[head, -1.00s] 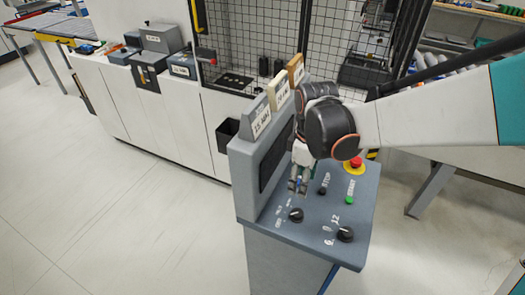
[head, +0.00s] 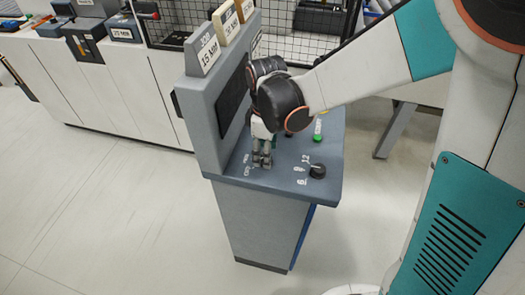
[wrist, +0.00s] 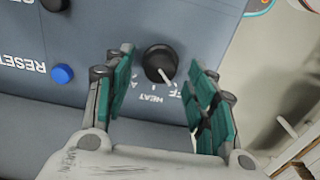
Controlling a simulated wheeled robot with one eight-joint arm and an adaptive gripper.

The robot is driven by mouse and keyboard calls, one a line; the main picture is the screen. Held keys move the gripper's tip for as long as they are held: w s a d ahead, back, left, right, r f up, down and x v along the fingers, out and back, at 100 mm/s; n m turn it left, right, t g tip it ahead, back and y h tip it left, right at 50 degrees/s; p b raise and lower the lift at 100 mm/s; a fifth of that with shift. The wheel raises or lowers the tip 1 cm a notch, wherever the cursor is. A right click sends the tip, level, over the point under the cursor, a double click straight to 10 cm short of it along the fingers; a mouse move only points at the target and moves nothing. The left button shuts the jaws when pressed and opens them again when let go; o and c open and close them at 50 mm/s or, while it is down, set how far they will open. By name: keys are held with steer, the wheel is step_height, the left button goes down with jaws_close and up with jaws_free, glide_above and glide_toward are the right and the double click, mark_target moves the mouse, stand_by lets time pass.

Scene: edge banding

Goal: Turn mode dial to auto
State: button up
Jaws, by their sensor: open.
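In the wrist view a round black dial (wrist: 156,60) with a white pointer line sits between my gripper's fingers. The pointer angles to the lower right, toward the partly hidden label ending in "FF". The "HEAT" label is beside it, and other lettering is partly hidden by the left finger. My gripper (wrist: 163,78) is open, its green-padded fingers on either side of the dial with gaps visible. In the head view my gripper (head: 262,160) is low over the left part of the console top (head: 285,178) and covers the dial there.
A second black dial (head: 318,171), marked 6, 8 and 12, stands to the right on the console. A green button (head: 318,138) is behind it. The wrist view shows a blue RESET button (wrist: 62,73). The console's upright screen panel (head: 232,100) rises close at left.

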steer(key=shift+f+b, duration=0.3)
steer(key=shift+f, duration=0.45)
steer(key=c, duration=1.1)
